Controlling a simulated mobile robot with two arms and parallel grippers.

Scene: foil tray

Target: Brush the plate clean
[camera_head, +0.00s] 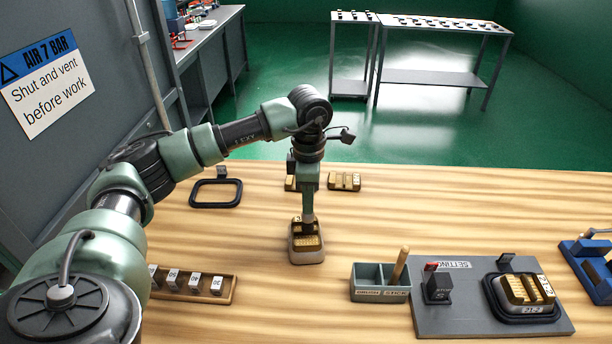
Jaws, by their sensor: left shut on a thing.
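My left gripper (308,203) points straight down over the middle of the wooden table. It is shut on a small upright thing, which looks like a brush, mostly hidden by the jaws. Its lower end is over or against a brass-coloured plate (305,244) in a tan and grey holder; I cannot tell whether they touch. Another brass plate marked 21-2 (525,290) sits in a black frame on the grey setting board (455,318). My right gripper is out of view.
A grey two-slot box (367,281) holds a wooden stick (400,264). A tray of numbered blocks (190,284) is at the left front. A black ring (215,194) and brass blocks (344,181) lie behind. A blue fixture (590,268) stands at the right edge.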

